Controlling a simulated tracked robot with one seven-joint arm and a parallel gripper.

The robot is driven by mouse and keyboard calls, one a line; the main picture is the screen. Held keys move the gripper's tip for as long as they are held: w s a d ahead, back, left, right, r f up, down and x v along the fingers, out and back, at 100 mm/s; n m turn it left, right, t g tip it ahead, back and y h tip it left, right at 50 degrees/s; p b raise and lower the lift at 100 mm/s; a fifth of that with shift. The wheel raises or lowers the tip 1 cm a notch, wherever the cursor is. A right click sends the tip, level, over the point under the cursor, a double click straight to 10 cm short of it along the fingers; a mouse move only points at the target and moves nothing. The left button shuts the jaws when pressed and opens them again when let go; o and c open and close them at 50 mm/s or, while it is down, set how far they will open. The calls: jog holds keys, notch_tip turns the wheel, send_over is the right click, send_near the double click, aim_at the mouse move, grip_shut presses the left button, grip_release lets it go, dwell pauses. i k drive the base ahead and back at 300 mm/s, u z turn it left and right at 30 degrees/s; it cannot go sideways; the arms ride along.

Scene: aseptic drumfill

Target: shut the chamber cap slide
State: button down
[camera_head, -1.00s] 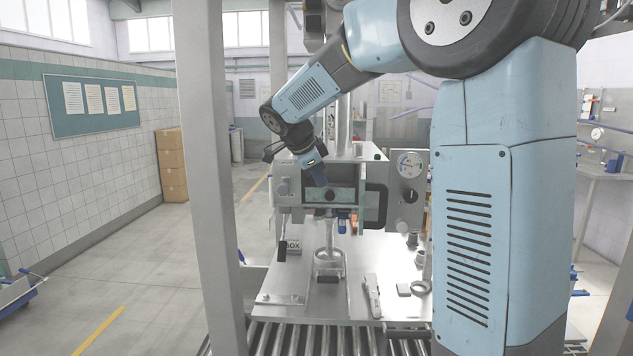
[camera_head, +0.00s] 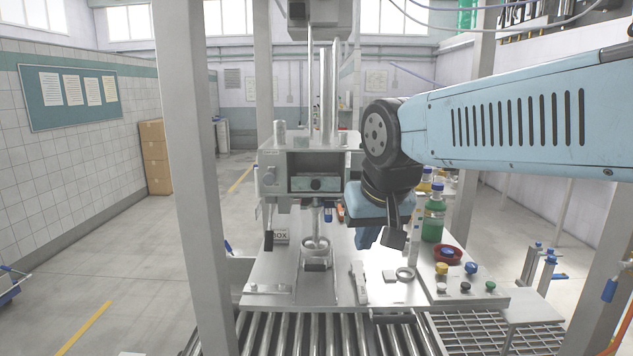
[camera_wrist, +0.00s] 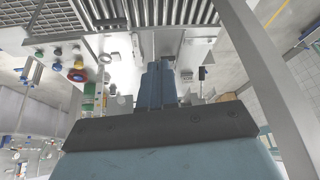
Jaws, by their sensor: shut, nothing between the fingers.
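The filling chamber (camera_head: 270,178) is a grey metal box in the middle of the head view, with a dark rectangular opening in its front. My gripper (camera_head: 366,237) is to the right of the chamber and below the knob, apart from both, pointing down. Its blue fingers are together and empty, as the wrist view also shows (camera_wrist: 157,85). The wrist view does not show the slide clearly.
A steel deck (camera_head: 325,283) under the chamber carries a ring (camera_head: 404,274) and a slim white tool (camera_head: 359,283). A button panel with a red button (camera_head: 447,254) and a green bottle (camera_head: 433,218) are at right. Rollers (camera_head: 300,330) run in front; a frame post (camera_head: 190,180) stands left.

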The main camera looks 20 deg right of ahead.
aim_at(302, 181)
jog(key=u, duration=0.25)
jog(key=i, duration=0.15)
jog(key=u, duration=2.1)
jog(key=i, duration=0.65)
jog(key=z, duration=4.2)
jog(key=k, duration=0.15)
jog(key=u, duration=1.75)
